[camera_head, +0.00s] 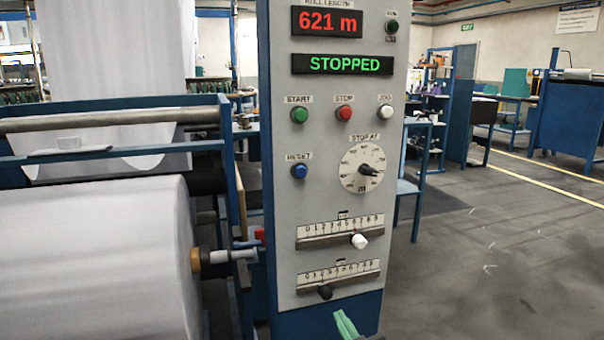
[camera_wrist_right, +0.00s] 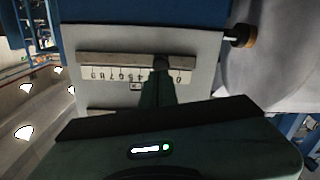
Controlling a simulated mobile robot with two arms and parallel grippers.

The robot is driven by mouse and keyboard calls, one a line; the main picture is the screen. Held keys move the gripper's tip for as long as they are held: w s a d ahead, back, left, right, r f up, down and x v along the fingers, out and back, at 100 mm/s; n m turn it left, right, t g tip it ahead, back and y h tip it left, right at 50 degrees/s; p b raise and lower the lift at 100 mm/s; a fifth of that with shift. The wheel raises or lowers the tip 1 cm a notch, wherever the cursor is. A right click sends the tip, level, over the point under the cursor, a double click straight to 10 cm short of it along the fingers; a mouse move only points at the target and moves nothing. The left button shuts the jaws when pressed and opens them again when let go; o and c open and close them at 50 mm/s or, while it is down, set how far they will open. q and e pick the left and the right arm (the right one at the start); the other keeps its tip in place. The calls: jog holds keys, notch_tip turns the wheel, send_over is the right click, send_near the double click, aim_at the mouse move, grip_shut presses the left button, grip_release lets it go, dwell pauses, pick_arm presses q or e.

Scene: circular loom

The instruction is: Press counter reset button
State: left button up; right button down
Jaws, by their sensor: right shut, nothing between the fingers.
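The grey control panel (camera_head: 332,215) stands upright in the middle of the head view. A blue button (camera_head: 299,170) under the label RESET sits on its left side. A dark green button (camera_head: 392,26) sits beside the red 621 m display (camera_head: 327,22); its small label is hard to read. My right gripper (camera_head: 344,324) shows green fingertips at the bottom edge, below the lower slider and well below the buttons. It is shut and empty. In the right wrist view the shut fingers (camera_wrist_right: 160,88) point toward a slider's dark knob (camera_wrist_right: 160,62); contact cannot be told. My left gripper is out of view.
A green START button (camera_head: 299,115), red STOP button (camera_head: 344,113), white JOG button (camera_head: 385,112) and STOP AT dial (camera_head: 362,168) share the panel. Two sliders, with a white knob (camera_head: 359,241) and black knob (camera_head: 325,292), lie below.

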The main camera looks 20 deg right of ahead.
aim_at(301, 172)
jog(key=shift+r, duration=0.1)
